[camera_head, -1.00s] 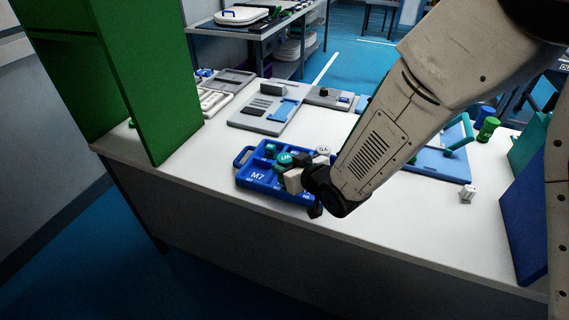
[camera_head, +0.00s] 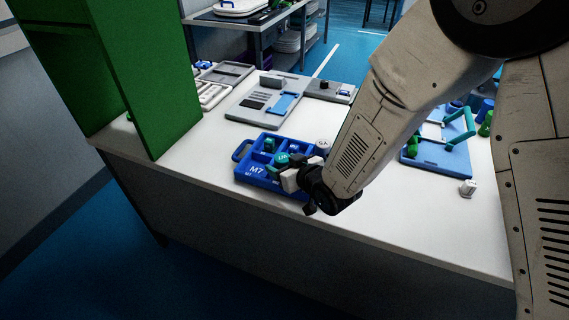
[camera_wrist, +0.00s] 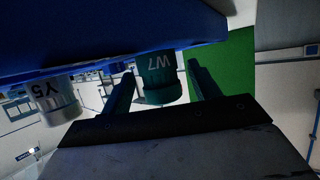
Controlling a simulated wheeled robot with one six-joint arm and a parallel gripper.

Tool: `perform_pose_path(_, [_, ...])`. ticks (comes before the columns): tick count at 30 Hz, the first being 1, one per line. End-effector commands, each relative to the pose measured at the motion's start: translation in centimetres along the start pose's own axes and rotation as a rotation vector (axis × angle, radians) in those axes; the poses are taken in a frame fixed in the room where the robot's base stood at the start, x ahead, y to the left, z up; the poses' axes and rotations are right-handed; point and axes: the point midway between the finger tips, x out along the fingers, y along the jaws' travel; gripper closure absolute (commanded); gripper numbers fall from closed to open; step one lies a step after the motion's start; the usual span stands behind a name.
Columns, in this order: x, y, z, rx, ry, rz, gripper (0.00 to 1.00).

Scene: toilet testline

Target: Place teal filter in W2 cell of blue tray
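The blue tray (camera_head: 256,171), marked M7, lies near the table's front edge; its wall fills the top of the wrist view (camera_wrist: 90,35). A teal filter (camera_head: 282,159) with a white top label stands at the tray; the wrist view shows it as W7, upside down (camera_wrist: 160,80), its base hidden by the tray wall. My gripper (camera_head: 293,164) reaches in from the right. In the wrist view, its two fingers (camera_wrist: 160,67) stand either side of the filter, apparently with narrow gaps. The gripper hides the tray's right part. I cannot read a W2 label.
A white cylinder (camera_head: 322,144) marked Y5 stands just right of the tray; it also shows in the wrist view (camera_wrist: 55,98). Another teal piece (camera_head: 269,145) sits in the tray. A tall green panel (camera_head: 150,75) stands left. Grey fixtures (camera_head: 265,100) lie behind.

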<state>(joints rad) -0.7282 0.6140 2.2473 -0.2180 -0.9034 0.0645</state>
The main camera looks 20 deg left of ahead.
Motion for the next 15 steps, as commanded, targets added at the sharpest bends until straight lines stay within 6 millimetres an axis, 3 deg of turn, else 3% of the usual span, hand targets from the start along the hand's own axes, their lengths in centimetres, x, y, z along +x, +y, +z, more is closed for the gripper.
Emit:
perform_pose_path(9, [-0.2, 0.1, -0.3, 0.000, 0.001, 0.001, 0.39])
perform_pose_path(15, [-3.2, 0.1, -0.3, 0.001, 0.001, 0.002, 0.39])
